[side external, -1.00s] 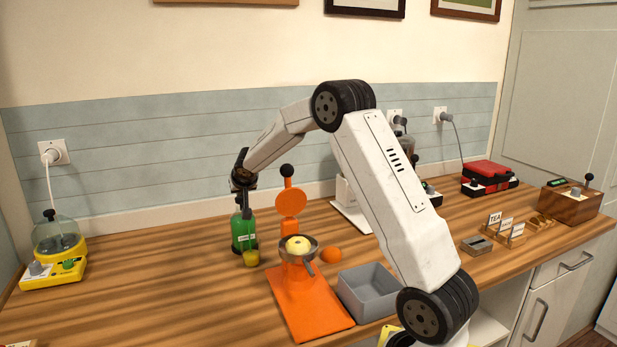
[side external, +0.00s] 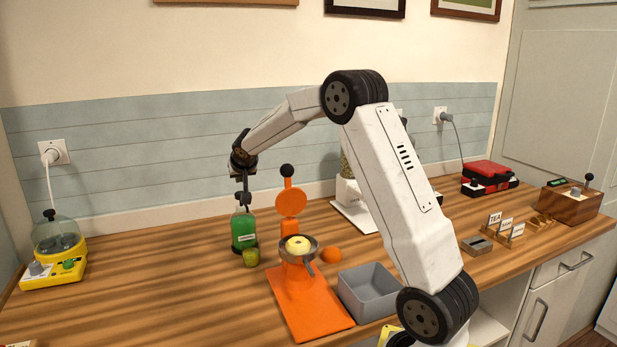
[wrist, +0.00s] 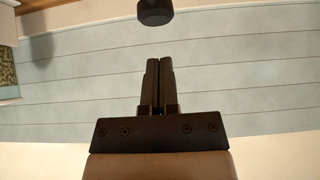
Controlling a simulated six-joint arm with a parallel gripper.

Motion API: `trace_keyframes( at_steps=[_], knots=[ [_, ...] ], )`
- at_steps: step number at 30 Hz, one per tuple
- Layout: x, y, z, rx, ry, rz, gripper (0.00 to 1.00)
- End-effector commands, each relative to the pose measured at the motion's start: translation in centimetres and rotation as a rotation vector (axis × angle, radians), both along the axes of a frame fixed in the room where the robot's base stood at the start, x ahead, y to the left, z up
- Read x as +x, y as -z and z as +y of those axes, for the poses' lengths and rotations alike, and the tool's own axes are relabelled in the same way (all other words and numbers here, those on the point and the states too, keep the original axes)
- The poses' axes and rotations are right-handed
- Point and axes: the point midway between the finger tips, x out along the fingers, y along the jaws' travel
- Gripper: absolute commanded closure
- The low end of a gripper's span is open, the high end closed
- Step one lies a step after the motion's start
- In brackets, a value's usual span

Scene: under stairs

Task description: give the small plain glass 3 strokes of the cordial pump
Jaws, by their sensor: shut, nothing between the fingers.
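The cordial bottle (side external: 244,230) is green with a pale label and stands upright on the counter, its black pump head (side external: 242,198) on top. The pump head appears as a dark round knob (wrist: 155,12) in the wrist view. A small glass (side external: 251,257) with yellow-green liquid stands at the front of the bottle; whether it is plain is too small to tell. My gripper (side external: 244,185) points down just above the pump head, shut and empty. In the wrist view its fingertips (wrist: 159,62) are together, with a gap to the knob.
An orange press (side external: 308,305) with a pale fruit half in its cup stands right of the bottle, with an orange (side external: 331,255) beside it. A grey bin (side external: 372,292) is further right. A yellow appliance (side external: 58,250) stands far left. The counter between it and the bottle is clear.

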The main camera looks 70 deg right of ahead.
Motion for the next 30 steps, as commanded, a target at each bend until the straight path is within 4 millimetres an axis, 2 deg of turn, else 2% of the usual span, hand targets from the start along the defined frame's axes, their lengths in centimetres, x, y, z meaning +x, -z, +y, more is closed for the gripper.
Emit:
trace_keyframes(
  at_steps=[18,30],
  knots=[
    [-3.7,-5.5,3.8,-0.001,-0.001,-0.003,1.0],
    [-4.5,-6.4,4.6,-0.001,-0.001,-0.002,1.0]
  ],
)
